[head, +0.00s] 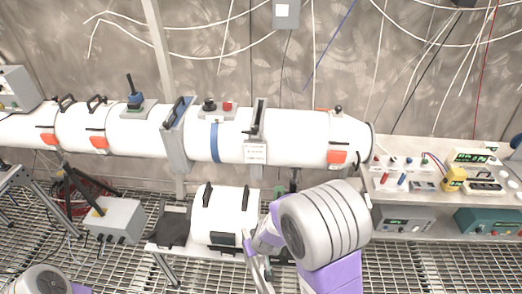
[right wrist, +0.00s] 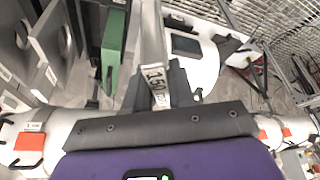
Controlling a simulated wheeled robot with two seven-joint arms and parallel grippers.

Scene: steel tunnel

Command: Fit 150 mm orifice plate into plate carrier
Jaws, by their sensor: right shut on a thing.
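My right gripper (right wrist: 160,95) is shut on a narrow grey strip of the 150 mm orifice plate (right wrist: 148,35), which has a white "150" label. The plate runs up out of the right wrist view, so its full outline is hidden. In the head view my right gripper (head: 258,268) is low, below the white pipe, and mostly hidden by my own arm. Two upright grey frames cross the pipe: one at the left (head: 178,135), and one above a white label (head: 257,122). I cannot tell which is the plate carrier. My left gripper is out of view; only its arm shows.
Grey plates with round holes (right wrist: 50,60) and a green plate (right wrist: 112,48) are close left of the held plate. An instrument bench (head: 445,200) is at the right. Grating covers the floor.

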